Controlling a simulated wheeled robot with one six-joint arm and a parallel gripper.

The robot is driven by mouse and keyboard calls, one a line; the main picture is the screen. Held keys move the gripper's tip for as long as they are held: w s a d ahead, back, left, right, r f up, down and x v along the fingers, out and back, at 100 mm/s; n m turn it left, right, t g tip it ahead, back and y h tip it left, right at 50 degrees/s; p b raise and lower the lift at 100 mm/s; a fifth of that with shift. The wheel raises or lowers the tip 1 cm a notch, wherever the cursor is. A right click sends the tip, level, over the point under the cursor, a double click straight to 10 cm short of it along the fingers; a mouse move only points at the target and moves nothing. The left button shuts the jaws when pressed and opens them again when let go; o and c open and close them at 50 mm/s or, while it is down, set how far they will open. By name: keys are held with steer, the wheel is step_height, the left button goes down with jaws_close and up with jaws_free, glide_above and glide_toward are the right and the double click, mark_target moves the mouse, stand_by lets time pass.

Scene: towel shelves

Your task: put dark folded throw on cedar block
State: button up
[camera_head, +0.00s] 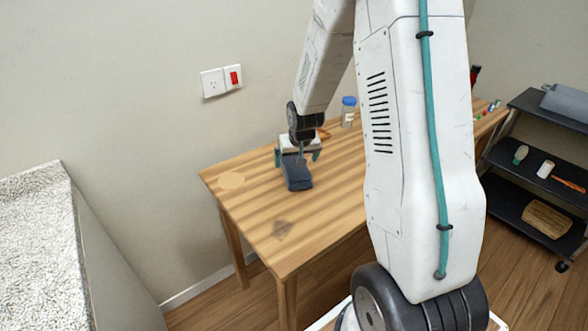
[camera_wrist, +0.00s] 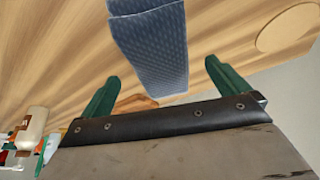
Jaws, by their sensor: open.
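The dark folded throw (camera_head: 298,174) is a blue-grey folded cloth lying on the wooden table (camera_head: 325,230). In the wrist view the throw (camera_wrist: 150,45) runs from the top edge down between my green fingers. My gripper (camera_head: 297,157) is open at the throw's far end, with one finger (camera_wrist: 103,97) on each side and a gap to the cloth. An orange-brown piece (camera_head: 323,134) lies behind my gripper, partly hidden; it also shows in the wrist view (camera_wrist: 137,104). I cannot tell whether this is the cedar block.
A blue-lidded jar (camera_head: 348,112) stands at the table's back. A black shelf rack (camera_head: 510,205) at right holds small items and a tan piece (camera_head: 546,219). The table's front is clear.

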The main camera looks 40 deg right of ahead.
mark_target(293, 162)
steer(key=x, duration=0.5)
steer(key=shift+w, duration=0.3)
steer(key=c, duration=1)
steer(key=shift+r, duration=0.15)
steer(key=shift+r, duration=0.6)
step_height(293, 162, up, 2)
steer(key=shift+r, duration=0.2)
steer(key=s+a, duration=0.1)
steer(key=s, duration=0.4)
steer(key=s+a, duration=0.1)
steer(key=s, duration=0.4)
steer(key=s+a+r, duration=0.1)
steer(key=s+a, duration=0.1)
steer(key=s, duration=0.3)
steer(key=shift+s, duration=0.25)
